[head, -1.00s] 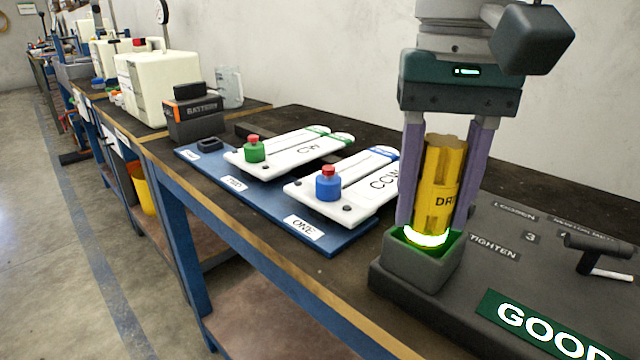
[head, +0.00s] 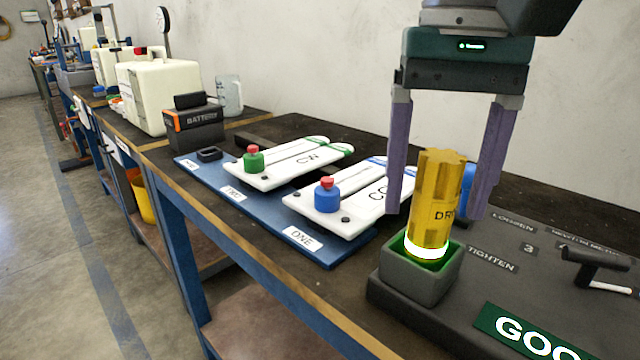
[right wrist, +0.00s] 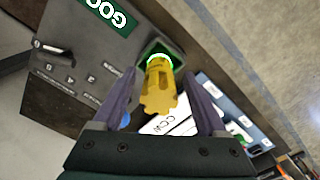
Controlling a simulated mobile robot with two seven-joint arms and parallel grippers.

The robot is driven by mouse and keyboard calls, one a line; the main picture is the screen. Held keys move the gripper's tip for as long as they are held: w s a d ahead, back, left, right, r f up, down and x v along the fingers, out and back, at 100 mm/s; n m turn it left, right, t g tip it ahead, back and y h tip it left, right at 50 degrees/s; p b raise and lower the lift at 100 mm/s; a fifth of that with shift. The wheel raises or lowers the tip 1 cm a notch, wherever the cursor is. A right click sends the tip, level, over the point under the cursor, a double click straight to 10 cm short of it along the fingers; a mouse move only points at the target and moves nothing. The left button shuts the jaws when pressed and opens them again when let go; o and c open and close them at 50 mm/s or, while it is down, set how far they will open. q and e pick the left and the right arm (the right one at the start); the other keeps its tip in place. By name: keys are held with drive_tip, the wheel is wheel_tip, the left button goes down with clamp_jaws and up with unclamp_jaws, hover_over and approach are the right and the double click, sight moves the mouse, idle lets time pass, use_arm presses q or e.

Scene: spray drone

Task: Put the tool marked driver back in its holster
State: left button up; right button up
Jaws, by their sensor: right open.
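The driver (head: 437,195) is a yellow fluted cylinder lettered "DR…" with a glowing white ring near its bottom. It stands upright in the dark square holster (head: 415,279), whose inside is lit green; its lower end is hidden by the holster walls. My right gripper (head: 432,212) is open above the holster, its purple fingers apart on both sides of the driver with gaps. In the right wrist view the driver (right wrist: 159,88) stands between the spread fingers (right wrist: 165,95), clear of both. My left gripper is not in view.
The dark station (head: 480,285) has a black handle (head: 590,262) and a green "GOOD" sign (head: 535,335). Left of it, a blue board (head: 310,248) carries white "CW" and "CCW" plates with green and blue knobs. A battery (head: 195,125) stands farther back.

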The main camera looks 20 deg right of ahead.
wheel_tip(320, 180, up, 10)
drive_tip(key=shift+f+p, duration=0.2)
drive_tip(key=shift+p, duration=0.3)
